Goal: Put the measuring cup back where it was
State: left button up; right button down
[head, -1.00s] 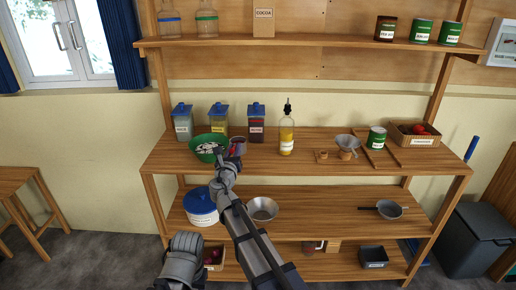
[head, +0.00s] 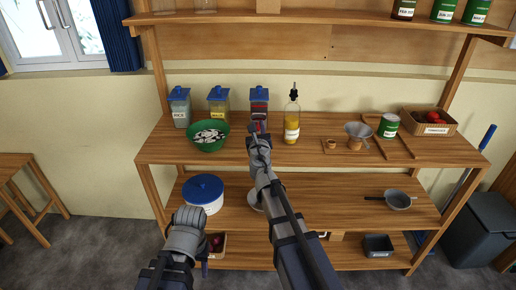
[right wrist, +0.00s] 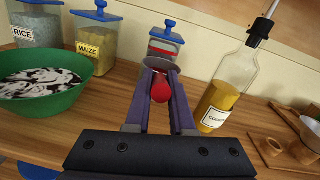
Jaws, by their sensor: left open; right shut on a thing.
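My right gripper (head: 259,133) is shut on the measuring cup, above the shelf's main board in front of the blue-lidded jar with red contents (head: 260,98). In the right wrist view, the measuring cup (right wrist: 160,90) shows as a red part between the purple fingers, with a greyish rim above it; the fingers hide much of it. The gap between cup and board cannot be judged. My left gripper (head: 203,264) is low at the front left, open and empty, mostly hidden by its own wrist.
The green bowl (head: 208,136) with black and white contents stands left of my right gripper. The rice jar (head: 180,106) and maize jar (head: 218,104) stand behind it. An oil bottle (head: 292,118) stands close on the right, then a funnel (head: 358,133). Bare board lies in front.

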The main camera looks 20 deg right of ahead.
pick_arm(q)
jog(key=shift+f+b, duration=0.9)
jog(key=shift+f, duration=0.6)
pick_arm(e)
jog(key=shift+f, duration=1.55)
pick_arm(q)
jog(key=shift+f, duration=0.15)
pick_arm(e)
jog(key=shift+f, duration=0.1)
pick_arm(q)
notch_tip(320, 180, down, 3)
jog(key=b, duration=0.3)
jog(key=shift+f+b, duration=0.2)
jog(key=shift+b, duration=0.15)
pick_arm(e)
notch_tip(320, 180, down, 4)
jog(key=shift+r, duration=0.25)
jog(key=shift+f, duration=0.2)
jog(key=c, duration=0.8)
grip_release()
pick_arm(q)
jog(key=shift+f, duration=0.15)
pick_arm(e)
jog(key=shift+r, duration=0.1)
